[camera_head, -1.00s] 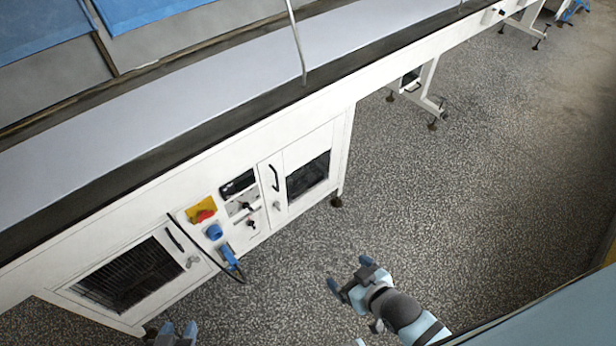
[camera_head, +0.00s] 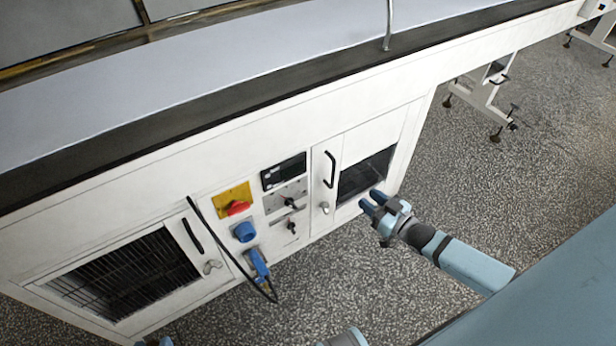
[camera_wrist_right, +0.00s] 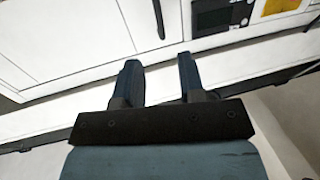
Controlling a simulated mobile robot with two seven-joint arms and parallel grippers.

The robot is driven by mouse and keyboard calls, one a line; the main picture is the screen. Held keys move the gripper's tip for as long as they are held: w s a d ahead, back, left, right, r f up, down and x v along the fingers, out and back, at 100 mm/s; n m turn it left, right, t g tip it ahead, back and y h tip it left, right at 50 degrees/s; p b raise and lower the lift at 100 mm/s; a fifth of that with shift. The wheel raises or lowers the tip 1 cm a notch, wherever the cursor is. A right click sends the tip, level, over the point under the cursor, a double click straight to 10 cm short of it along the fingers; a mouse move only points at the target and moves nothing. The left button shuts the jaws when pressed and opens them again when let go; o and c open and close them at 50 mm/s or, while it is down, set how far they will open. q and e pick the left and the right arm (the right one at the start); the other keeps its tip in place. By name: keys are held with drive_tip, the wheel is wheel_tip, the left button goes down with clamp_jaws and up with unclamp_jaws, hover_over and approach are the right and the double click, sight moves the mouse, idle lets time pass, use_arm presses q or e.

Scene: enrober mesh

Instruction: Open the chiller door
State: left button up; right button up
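The white machine cabinet has two doors with black handles. The right door (camera_head: 382,138) has a dark window, a curved black handle (camera_head: 329,169) and a small latch under it; it looks shut. The left door (camera_head: 215,275) has a dark grille and a black handle (camera_head: 192,236); it looks shut too. My right gripper (camera_head: 371,202) is open and empty, in front of the right door's lower part, right of and below its handle. In the right wrist view the right gripper (camera_wrist_right: 159,62) points toward the handle (camera_wrist_right: 158,18), apart from it. Only the tips of my left gripper (camera_head: 153,342) show at the bottom edge.
Between the doors are a yellow panel with a red switch (camera_head: 236,208), a dark display (camera_head: 283,172), and a blue plug (camera_head: 257,265) with a hanging black cable. The conveyor belt (camera_head: 240,60) runs above.

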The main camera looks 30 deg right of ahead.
drive_tip(key=w, duration=0.1)
drive_tip(key=b, duration=0.2)
hover_over(332, 186)
drive_tip(key=shift+w+d, duration=0.2)
clamp_jaws()
